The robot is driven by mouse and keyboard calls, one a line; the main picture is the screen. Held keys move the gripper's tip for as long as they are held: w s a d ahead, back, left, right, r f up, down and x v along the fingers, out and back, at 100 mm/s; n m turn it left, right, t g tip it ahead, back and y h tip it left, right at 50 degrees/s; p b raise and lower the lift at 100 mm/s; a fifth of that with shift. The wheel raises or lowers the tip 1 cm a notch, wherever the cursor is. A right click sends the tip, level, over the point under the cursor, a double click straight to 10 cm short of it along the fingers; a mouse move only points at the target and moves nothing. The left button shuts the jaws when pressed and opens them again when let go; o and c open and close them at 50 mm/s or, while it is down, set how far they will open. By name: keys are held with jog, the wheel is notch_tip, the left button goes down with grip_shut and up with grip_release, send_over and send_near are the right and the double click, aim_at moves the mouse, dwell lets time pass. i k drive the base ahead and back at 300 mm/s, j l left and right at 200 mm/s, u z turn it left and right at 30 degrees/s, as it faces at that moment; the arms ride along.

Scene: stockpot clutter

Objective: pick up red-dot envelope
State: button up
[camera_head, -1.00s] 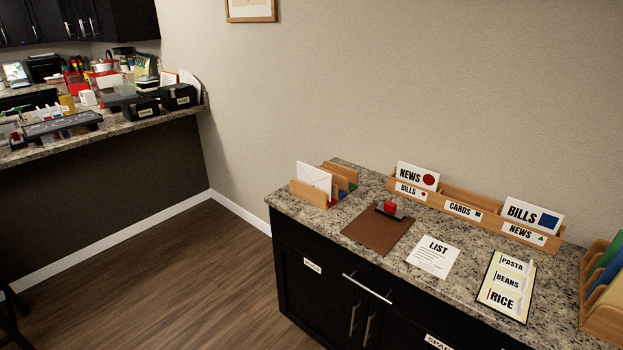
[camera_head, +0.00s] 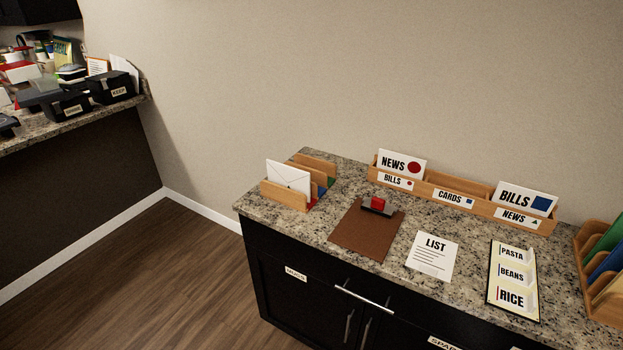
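A white envelope card marked NEWS with a red dot (camera_head: 402,167) stands upright in the left compartment of a long wooden sorter (camera_head: 477,203) on the granite counter. That compartment's front label reads BILLS and also has a small red dot. A BILLS envelope with a blue square (camera_head: 526,199) stands in the right compartment, labelled NEWS. The middle compartment, labelled CARDS, shows no envelope. A plain white envelope (camera_head: 288,177) stands in a small wooden rack (camera_head: 284,195) at the left; no dot shows on it. My gripper is not in view.
A brown pad (camera_head: 364,236) with a red-topped stamp (camera_head: 379,204), a LIST sheet (camera_head: 433,257) and a PASTA, BEANS, RICE board (camera_head: 513,281) lie in front of the sorter. A wooden rack with coloured folders (camera_head: 606,262) stands at the right edge. Floor (camera_head: 150,270) is clear at left.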

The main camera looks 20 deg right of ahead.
aim_at(413, 167)
jog(key=i, duration=0.45)
jog(key=i+j+z, duration=0.1)
jog(key=i, duration=0.3)
